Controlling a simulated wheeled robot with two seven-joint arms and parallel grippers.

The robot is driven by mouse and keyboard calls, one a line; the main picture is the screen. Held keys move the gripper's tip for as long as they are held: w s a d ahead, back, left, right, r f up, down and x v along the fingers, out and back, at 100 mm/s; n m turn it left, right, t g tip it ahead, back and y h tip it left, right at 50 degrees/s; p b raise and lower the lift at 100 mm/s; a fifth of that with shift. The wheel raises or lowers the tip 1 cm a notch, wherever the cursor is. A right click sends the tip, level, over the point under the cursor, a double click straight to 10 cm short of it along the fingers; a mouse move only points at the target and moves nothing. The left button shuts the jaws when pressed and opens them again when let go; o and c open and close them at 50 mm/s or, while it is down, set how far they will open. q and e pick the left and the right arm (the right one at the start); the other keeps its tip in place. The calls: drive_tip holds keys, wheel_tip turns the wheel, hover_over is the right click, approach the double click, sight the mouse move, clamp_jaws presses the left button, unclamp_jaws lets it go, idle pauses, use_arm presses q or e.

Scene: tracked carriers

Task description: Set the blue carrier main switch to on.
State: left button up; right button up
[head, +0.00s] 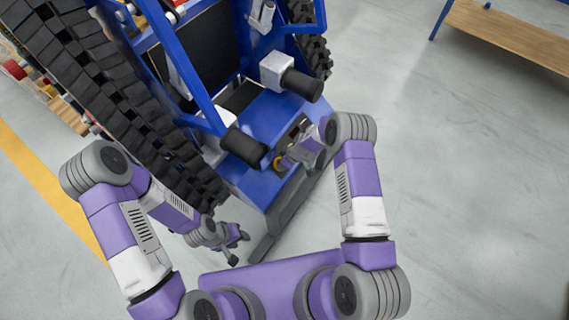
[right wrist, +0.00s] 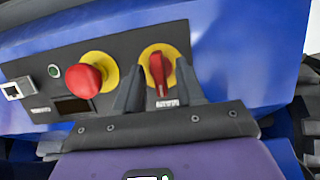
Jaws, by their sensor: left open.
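The blue carrier (head: 262,190) stands in front of me with its control panel at the near end. In the right wrist view the main switch (right wrist: 157,70) is a red handle on a yellow disc, standing nearly upright. My right gripper (right wrist: 160,66) is open, with one dark finger on each side of the red handle and gaps visible between. In the head view my right gripper (head: 297,157) is at the panel and partly hides it. My left gripper (head: 238,247) is open and empty, low beside the carrier's near left end.
A red mushroom button (right wrist: 84,80) on a yellow base sits left of the switch, with a green button (right wrist: 54,71) and a socket (right wrist: 14,90) further left. Black tracks (head: 120,110) flank the carrier. A wooden bench (head: 510,35) stands far right. The floor at right is clear.

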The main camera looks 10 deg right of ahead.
drive_tip(key=shift+a+f, duration=0.1)
drive_tip(key=shift+f, duration=0.2)
clamp_jaws()
